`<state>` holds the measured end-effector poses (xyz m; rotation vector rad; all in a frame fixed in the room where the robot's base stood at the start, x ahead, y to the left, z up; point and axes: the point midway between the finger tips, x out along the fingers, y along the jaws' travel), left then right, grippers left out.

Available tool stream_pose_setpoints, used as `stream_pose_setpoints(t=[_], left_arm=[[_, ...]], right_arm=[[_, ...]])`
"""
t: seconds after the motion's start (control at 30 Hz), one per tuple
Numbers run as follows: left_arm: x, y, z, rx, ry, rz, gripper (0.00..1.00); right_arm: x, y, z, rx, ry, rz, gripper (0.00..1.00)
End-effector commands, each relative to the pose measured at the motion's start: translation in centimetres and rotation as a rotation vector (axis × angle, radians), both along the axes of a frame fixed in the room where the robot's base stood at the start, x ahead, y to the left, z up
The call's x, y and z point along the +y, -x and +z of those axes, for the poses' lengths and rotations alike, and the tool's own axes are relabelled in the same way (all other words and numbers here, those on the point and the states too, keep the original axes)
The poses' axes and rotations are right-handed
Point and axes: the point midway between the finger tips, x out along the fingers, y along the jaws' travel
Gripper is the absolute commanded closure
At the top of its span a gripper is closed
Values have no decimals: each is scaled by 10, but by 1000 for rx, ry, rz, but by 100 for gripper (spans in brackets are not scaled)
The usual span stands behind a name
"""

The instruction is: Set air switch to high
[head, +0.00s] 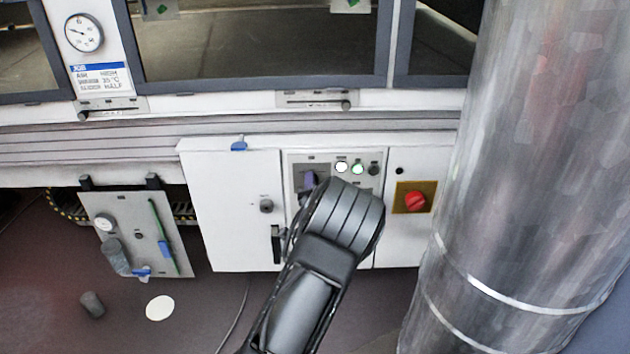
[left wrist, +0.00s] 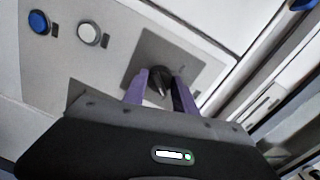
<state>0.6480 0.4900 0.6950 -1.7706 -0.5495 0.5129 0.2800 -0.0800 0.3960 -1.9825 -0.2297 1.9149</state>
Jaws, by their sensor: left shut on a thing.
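My left gripper (head: 309,181) reaches the control panel on the white cabinet, its purple fingers against a dark grey switch plate (head: 298,171). In the left wrist view the two purple fingers of the left gripper (left wrist: 161,80) are shut on a black rotary knob (left wrist: 158,73), one finger on each side. The knob has a pale pointer mark aimed toward the gripper, and sits on a dark plate (left wrist: 190,66). I cannot read the position labels, so its setting is unclear. In the head view my wrist and fingers hide most of the knob. My right gripper is not in view.
A job card (head: 101,79) on the left reads air high. A red knob (head: 415,201) is to the right. A large metal duct (head: 535,150) blocks the right side.

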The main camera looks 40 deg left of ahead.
Motion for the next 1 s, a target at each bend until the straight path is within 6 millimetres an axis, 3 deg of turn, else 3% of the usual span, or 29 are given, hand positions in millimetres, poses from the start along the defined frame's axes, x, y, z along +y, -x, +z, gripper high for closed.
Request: stream_pose_setpoints(t=[0.3, 0.8, 0.83, 1.0], left_arm=[[2, 0, 4, 80, -115, 4, 100], [4, 1, 5, 90, -135, 8, 100], [4, 1, 5, 90, -135, 8, 64], [3, 1, 4, 91, -133, 7, 50]], right_arm=[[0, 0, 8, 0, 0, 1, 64], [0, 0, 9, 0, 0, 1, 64], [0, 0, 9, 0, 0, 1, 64], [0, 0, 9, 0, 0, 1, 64]])
